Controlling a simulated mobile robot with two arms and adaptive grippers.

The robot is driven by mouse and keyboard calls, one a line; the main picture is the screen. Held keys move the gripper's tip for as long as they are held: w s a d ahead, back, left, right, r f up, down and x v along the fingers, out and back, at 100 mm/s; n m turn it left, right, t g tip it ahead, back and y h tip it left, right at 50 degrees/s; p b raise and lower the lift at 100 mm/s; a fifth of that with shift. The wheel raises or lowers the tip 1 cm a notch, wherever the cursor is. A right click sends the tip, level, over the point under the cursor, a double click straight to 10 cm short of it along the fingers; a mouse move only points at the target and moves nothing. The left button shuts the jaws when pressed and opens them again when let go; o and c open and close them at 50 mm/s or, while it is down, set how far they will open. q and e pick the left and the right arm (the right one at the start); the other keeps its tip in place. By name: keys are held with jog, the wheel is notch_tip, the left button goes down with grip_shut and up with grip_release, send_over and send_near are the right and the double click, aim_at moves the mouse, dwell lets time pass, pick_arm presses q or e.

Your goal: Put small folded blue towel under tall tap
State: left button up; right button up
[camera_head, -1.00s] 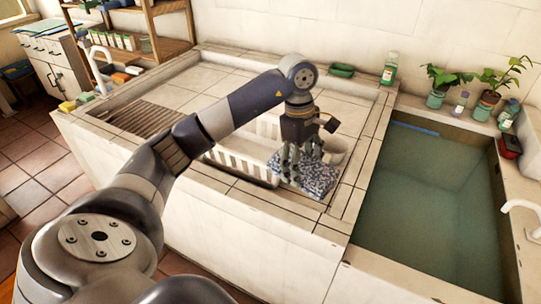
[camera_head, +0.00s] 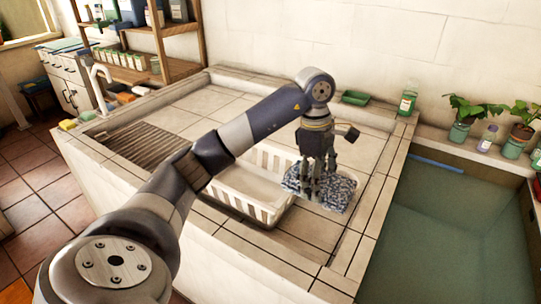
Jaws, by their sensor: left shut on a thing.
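The small folded towel (camera_head: 338,193) has a mottled blue and white pattern. My left gripper (camera_head: 318,195) points down from above and is shut on it, with the fingers covering part of the towel. The towel is over the right part of the tiled counter, by the right end of a white slotted basket. I cannot tell how far it is above the tiles. A white curved tap (camera_head: 103,72) stands at the left end of the counter, beyond the ribbed drain area. My right gripper is not in view.
The white basket (camera_head: 238,200) sits mid-counter. Sponges (camera_head: 68,124) lie near the tap. A green dish (camera_head: 355,97) and a green bottle (camera_head: 408,97) stand at the back. A water-filled basin (camera_head: 455,235) is at right. Tiles left of the basket are clear.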

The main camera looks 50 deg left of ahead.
pick_arm(q)
jog(key=f+b, duration=0.3)
jog(key=f, duration=0.1)
jog(key=shift+w+a, duration=0.1)
jog(key=shift+w, duration=0.2)
jog(key=p, duration=0.1)
send_over(312, 245)
jog(key=f, duration=1.3)
jog(key=shift+a+f, duration=0.2)
jog(key=shift+a, duration=0.2)
jog(key=shift+f+p, duration=0.4)
jog(key=shift+f, duration=2.05)
jog(key=o, duration=1.2)
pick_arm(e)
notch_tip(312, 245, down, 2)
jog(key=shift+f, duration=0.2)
